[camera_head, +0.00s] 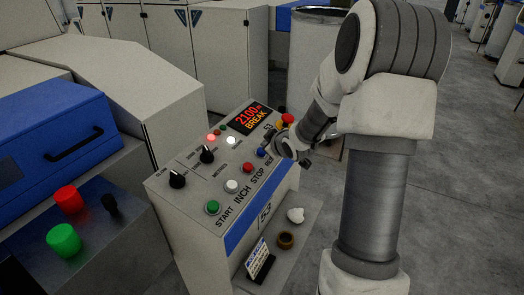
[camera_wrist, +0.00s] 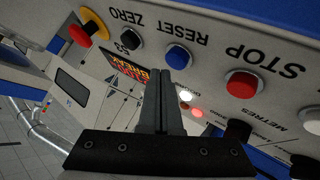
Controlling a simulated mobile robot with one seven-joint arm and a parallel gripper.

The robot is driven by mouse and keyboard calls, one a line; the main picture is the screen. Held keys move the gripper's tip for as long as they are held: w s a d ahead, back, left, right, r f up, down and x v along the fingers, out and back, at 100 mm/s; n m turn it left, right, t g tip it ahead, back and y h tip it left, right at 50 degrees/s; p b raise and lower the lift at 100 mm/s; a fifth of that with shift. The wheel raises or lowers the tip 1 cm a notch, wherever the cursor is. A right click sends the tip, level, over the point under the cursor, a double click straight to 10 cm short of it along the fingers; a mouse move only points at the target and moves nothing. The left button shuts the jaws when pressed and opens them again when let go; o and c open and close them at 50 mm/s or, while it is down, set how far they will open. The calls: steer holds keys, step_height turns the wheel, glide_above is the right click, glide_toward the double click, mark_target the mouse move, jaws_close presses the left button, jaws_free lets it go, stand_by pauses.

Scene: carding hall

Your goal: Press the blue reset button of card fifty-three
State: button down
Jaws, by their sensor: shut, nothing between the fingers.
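The control box (camera_head: 232,240) of card 53 has a sloping panel with a row of labelled buttons. The blue reset button (camera_head: 261,152) is in this row, between the red stop button (camera_head: 247,168) and my gripper (camera_head: 276,148). In the wrist view my gripper (camera_wrist: 162,72) is shut and empty. Its fingertips appear just left of the blue reset button (camera_wrist: 178,56), partly overlapping its edge; I cannot tell whether they touch it. The red stop button (camera_wrist: 242,84) is to the right and the black zero button (camera_wrist: 131,38) to the left.
A red knob on a yellow collar (camera_wrist: 85,28) is beyond the zero button. The display (camera_head: 250,118) reads "BREAK". A shelf (camera_head: 283,262) below holds a small sign, a brown ring and a white tuft. A blue-lidded machine (camera_head: 50,120) stands left. Floor is open at right.

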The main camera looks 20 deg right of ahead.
steer(key=shift+f, duration=0.15)
steer(key=shift+w+a+f+b, duration=0.1)
steer(key=shift+f+b, duration=0.2)
steer(key=shift+b, duration=0.2)
steer(key=shift+f+b, duration=0.5)
stand_by(0.7)
steer(key=shift+r, duration=0.1)
steer(key=shift+r+p, duration=0.85)
steer(key=shift+p, duration=0.05)
steer(key=r+p, duration=0.1)
steer(key=s+r+p, duration=0.1)
steer(key=r+p, duration=0.1)
steer(key=d+r+p, duration=0.1)
steer(key=r+p, duration=0.1)
steer(key=shift+s, duration=0.15)
steer(key=shift+f, duration=0.1)
